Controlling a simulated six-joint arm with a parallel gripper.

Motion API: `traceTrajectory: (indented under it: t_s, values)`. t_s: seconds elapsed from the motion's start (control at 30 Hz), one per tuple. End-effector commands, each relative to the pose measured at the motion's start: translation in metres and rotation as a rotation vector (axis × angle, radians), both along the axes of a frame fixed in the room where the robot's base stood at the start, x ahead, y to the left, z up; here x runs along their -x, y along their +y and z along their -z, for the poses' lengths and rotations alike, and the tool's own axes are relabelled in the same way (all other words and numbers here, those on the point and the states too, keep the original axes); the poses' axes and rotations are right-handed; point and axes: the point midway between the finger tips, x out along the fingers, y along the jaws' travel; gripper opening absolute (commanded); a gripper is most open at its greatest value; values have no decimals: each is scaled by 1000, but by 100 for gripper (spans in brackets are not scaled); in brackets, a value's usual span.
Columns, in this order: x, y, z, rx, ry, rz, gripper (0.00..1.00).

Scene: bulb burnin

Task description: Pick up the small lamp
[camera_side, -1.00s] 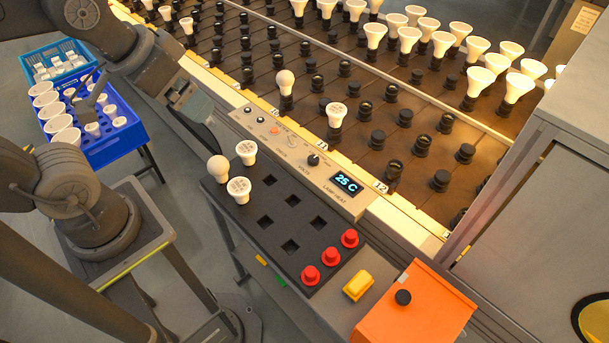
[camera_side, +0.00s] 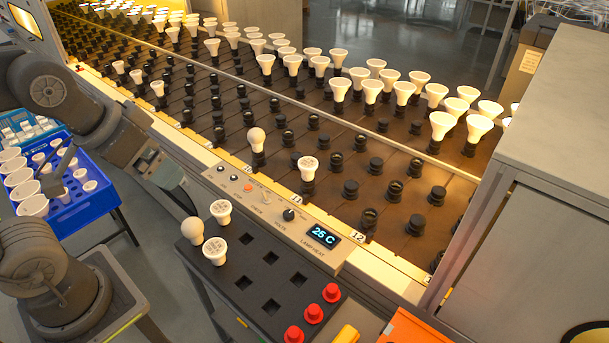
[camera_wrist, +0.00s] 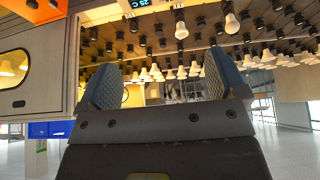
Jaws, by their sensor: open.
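Several white lamps show, and I cannot tell for sure which is the small lamp. In the side view, small white lamps (camera_side: 90,186) stand in the blue crate (camera_side: 95,207) at the left, beside larger ones (camera_side: 33,205).
A control panel (camera_side: 275,215) reads 25 C. A grey cabinet (camera_side: 540,190) blocks the right.

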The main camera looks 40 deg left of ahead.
Motion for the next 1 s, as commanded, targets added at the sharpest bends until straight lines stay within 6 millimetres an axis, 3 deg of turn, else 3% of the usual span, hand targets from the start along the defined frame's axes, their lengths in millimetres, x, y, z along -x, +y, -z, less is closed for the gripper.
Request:
traceTrajectory:
  t_s: [0.77, 0.87, 1.0]
  values:
    - [-2, 0, -1, 0, 1, -4, 92]
    - [-14, 2, -6, 1, 10, -23, 92]
    - [-55, 5, -16, 7, 33, -90, 92]
